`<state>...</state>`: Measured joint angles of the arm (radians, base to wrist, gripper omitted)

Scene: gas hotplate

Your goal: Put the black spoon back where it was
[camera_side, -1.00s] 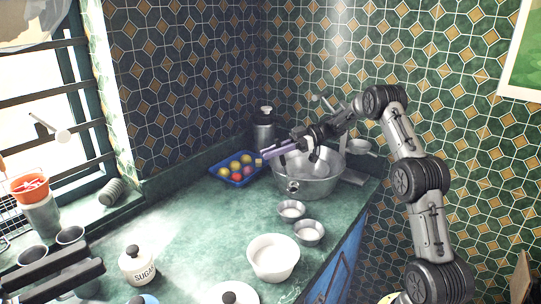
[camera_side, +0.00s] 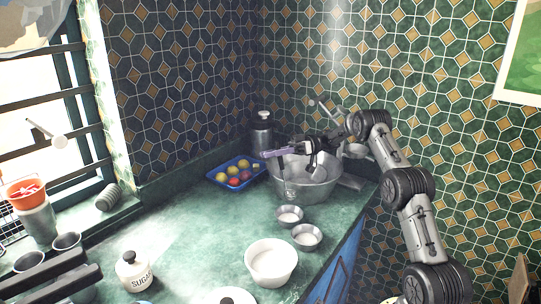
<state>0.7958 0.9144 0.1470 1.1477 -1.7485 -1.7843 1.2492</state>
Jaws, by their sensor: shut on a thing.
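My gripper (camera_side: 279,153) reaches in from the right, its end pointing left above the back rim of the large metal pot (camera_side: 318,190). It is shut on a slim thing that is too small and blurred to name for certain. A thin, dark shape (camera_side: 284,172) hangs below the gripper's end, with a pale, rounded lower end in front of the pot's left side. I cannot tell whether this is the black spoon. No other black spoon can be made out on the counter.
A blue tray (camera_side: 213,178) of colourful balls and a dark canister (camera_side: 262,138) stand left of the pot. Two small metal bowls (camera_side: 290,224), a white bowl (camera_side: 270,279) and a sugar jar (camera_side: 134,271) stand nearer. The counter's middle (camera_side: 195,225) is clear.

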